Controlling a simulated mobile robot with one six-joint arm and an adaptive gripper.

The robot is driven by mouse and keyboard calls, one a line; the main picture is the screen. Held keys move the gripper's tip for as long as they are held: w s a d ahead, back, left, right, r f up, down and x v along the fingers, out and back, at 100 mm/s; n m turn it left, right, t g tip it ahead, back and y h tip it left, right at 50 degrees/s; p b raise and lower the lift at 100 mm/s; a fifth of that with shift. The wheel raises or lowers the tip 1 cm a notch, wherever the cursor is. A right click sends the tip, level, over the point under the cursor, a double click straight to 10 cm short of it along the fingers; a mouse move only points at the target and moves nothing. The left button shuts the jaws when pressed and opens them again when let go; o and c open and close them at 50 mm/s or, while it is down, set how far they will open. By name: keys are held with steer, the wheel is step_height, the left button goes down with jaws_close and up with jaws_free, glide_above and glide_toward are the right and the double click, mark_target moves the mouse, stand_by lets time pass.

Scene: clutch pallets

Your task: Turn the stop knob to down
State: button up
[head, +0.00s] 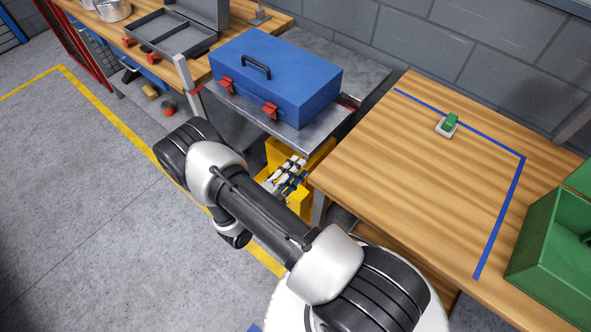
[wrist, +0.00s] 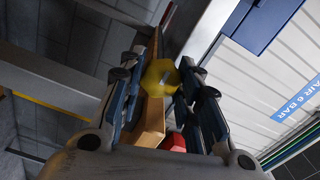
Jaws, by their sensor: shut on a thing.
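My gripper (wrist: 163,72) is shut on a yellow, faceted piece that looks like the stop knob (wrist: 160,77). The blue-grey fingers lie on either side of it in the wrist view. Its pointing direction cannot be read clearly. In the head view my gripper (head: 287,177) is low, in front of a yellow box (head: 310,157) beside the metal table. The knob itself cannot be made out there, as the fingers and arm cover that spot.
A blue toolbox (head: 275,76) stands on the metal table (head: 325,137) just behind my gripper. A wooden table (head: 400,150) is on the right, bearing a small green-topped switch (head: 448,123) and a green crate (head: 545,260). Floor at left is clear.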

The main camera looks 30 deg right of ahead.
steer(key=o, duration=1.1)
steer(key=v, duration=1.2)
